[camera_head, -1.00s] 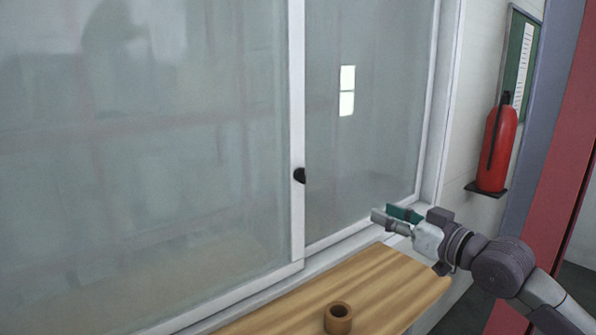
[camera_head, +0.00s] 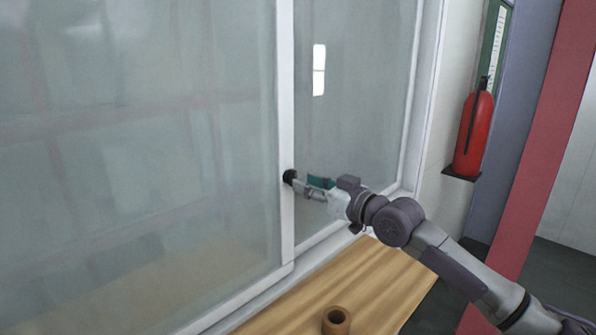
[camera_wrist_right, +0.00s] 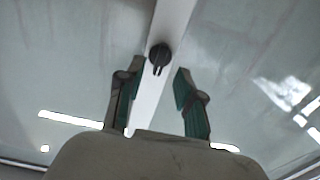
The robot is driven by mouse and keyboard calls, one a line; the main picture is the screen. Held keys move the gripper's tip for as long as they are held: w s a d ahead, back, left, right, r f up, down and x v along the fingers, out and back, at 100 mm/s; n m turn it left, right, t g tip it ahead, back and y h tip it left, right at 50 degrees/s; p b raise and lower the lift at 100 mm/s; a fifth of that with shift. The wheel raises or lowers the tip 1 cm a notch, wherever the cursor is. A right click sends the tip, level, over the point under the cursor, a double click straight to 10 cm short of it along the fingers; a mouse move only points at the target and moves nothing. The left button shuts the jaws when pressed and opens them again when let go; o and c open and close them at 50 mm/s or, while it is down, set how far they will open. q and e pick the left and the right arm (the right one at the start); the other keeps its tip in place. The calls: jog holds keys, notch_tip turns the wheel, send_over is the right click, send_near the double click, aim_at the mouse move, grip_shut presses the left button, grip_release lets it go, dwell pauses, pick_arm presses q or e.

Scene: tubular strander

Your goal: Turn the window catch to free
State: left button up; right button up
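The window catch is a small black knob (camera_head: 289,176) on the white upright frame (camera_head: 286,120) between the two window panes. In the right wrist view the catch (camera_wrist_right: 159,55) is a dark disc with a short lever pointing down toward my gripper. My right gripper (camera_head: 304,182) is at the catch in the head view. In the wrist view its two green-padded fingers (camera_wrist_right: 158,78) are spread apart. The catch lies just beyond and between the fingertips, with a gap to each side. My left gripper is not in view.
A wooden ledge (camera_head: 325,278) runs below the window, with a brown ring-shaped pot (camera_head: 336,321) on it. A red fire extinguisher (camera_head: 473,135) stands on a wall bracket at the right, near a red post (camera_head: 545,130). The glass panes fill the left.

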aim_at(292, 178)
jog(key=shift+p+x, duration=0.3)
jog(key=shift+x, duration=1.35)
grip_shut()
